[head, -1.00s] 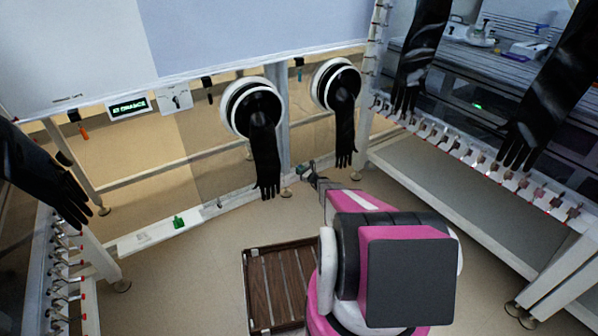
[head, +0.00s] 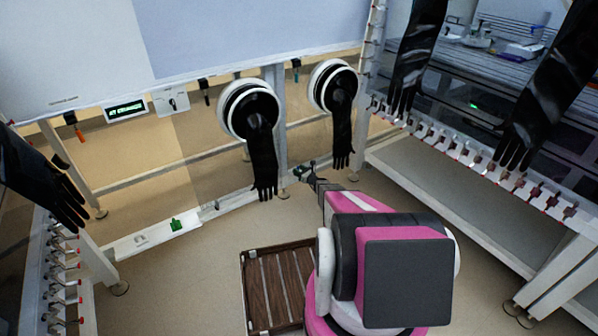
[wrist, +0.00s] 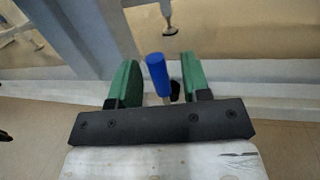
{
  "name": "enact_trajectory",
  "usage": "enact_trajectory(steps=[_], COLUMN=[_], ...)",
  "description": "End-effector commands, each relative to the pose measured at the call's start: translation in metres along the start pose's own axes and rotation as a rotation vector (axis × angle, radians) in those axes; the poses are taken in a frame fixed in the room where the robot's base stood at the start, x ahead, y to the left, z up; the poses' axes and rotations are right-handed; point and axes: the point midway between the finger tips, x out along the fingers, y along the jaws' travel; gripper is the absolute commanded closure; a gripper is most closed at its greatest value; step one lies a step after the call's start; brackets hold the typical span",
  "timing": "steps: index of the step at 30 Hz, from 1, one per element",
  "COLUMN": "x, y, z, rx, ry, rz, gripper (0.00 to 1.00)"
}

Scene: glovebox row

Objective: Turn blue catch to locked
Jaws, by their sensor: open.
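The blue catch (wrist: 157,74) shows in the wrist view as an upright blue cylinder on a thin stem. It stands between the two green fingers of my gripper (wrist: 158,82), with a gap on each side, wider on the right. My gripper is open. A small black part sits just right of the catch's stem; the catch's base is hidden behind the dark gripper bar. In the head view my gripper (head: 304,172) is small, low by the white rail, and the catch cannot be made out there.
Black gloves hang from two round white ports (head: 248,110) above. A slatted wooden platform (head: 262,285) lies on the floor to the left of my arm. A green item (head: 176,225) sits on the white rail (head: 150,240). Benches with rows of catches flank both sides.

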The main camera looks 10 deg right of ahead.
Motion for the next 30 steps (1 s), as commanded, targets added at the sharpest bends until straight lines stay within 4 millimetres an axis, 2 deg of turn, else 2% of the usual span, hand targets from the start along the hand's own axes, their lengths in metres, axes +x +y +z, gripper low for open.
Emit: enact_trajectory(steps=[5,19,23,30], x=[-0.015,-0.096,-0.106,-0.107], y=[0.001,0.001,0.000,0.000], z=[0.001,0.001,0.000,0.000], rx=[-0.001,0.001,0.002,0.002], ry=[0.000,0.000,-0.001,-0.001], rz=[0.000,-0.001,-0.001,0.000], gripper=[0.57,0.57,0.57,0.57])
